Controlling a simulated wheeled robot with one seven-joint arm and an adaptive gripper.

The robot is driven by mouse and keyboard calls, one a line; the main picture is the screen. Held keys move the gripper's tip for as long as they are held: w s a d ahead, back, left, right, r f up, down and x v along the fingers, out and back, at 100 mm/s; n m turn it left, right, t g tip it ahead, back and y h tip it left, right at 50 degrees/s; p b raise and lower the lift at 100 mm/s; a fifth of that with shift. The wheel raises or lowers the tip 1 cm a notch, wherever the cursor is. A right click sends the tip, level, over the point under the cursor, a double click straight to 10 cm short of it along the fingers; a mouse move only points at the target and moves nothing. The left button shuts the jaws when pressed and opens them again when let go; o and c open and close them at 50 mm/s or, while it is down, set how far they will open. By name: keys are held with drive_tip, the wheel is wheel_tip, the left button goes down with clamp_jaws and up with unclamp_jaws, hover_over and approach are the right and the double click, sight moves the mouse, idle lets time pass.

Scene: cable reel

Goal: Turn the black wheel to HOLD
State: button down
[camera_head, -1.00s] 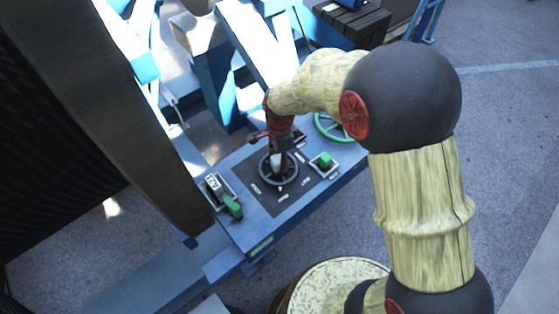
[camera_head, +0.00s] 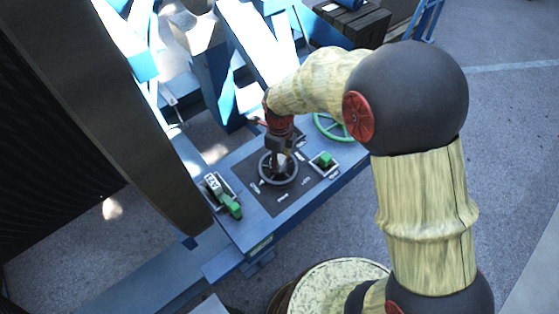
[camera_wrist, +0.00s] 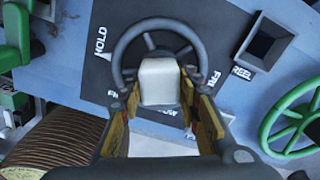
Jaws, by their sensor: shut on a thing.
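The black wheel (camera_head: 264,178) lies on a dark square plate on the blue panel. In the wrist view its rim and spokes (camera_wrist: 150,25) show in the upper middle. The white word HOLD (camera_wrist: 101,42) is on the plate, left of the rim. Other white labels are partly hidden by my fingers. My gripper (camera_wrist: 158,98) is over the wheel from above, its two fingers on either side of a pale block (camera_wrist: 160,80) at the wheel's middle. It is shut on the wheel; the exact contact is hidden.
A green lever (camera_head: 232,207) stands left of the plate and a green block in a square socket (camera_head: 325,161) right of it. A green handwheel (camera_wrist: 268,125) is farther right. The large dark reel (camera_head: 110,110) rises close on the left.

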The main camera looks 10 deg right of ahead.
drive_tip(key=shift+m, duration=0.7)
drive_tip(key=c, duration=1.3)
unclamp_jaws()
drive_tip(key=shift+o, duration=0.2)
wheel_tip(320, 180, up, 12)
